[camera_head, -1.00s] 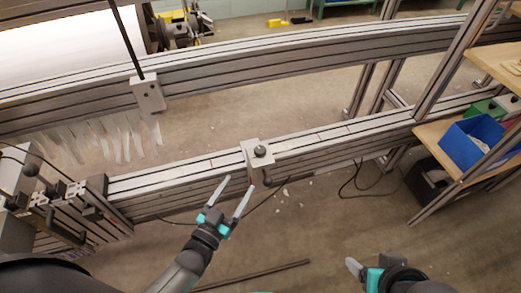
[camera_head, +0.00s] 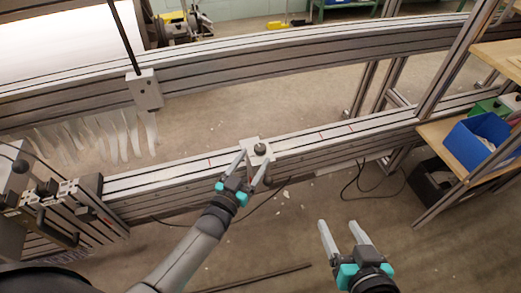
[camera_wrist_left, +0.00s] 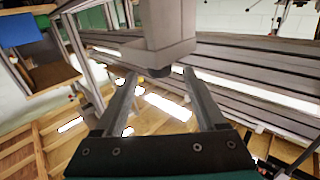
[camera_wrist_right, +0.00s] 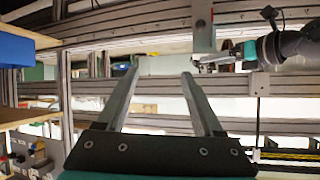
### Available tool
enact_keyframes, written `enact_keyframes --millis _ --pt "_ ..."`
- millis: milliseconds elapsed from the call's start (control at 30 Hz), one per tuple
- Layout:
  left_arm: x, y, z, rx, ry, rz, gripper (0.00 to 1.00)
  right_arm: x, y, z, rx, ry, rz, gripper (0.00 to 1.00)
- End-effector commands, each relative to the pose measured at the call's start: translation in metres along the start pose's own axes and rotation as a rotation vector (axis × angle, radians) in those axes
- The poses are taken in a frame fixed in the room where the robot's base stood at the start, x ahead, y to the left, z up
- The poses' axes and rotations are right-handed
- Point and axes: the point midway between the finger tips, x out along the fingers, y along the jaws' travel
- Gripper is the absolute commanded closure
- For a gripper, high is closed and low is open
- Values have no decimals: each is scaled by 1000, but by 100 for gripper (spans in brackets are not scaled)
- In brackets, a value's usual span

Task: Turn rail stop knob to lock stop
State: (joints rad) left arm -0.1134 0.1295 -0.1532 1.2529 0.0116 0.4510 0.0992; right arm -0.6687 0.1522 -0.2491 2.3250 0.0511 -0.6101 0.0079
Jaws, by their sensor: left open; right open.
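My right gripper (camera_head: 343,228) is open and empty, in front of the rail and well to the right of the stop.
An upper rail (camera_head: 300,59) with a grey bracket (camera_head: 146,93) runs behind. Clamps (camera_head: 62,192) sit at the lower rail's left end. A blue bin (camera_head: 474,141) rests on a wooden shelf at right. The floor before the rail is mostly clear.

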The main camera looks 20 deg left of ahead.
Motion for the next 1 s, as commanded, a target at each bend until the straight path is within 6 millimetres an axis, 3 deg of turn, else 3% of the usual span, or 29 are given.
enact_keyframes --millis 500,1000 --pt "38 0 2 -1 0 0 27 0 -26 -13 48 283 -69 32" --pt "51 0 0 -1 -1 0 27 -7 -34 -20 74 403 -91 32"
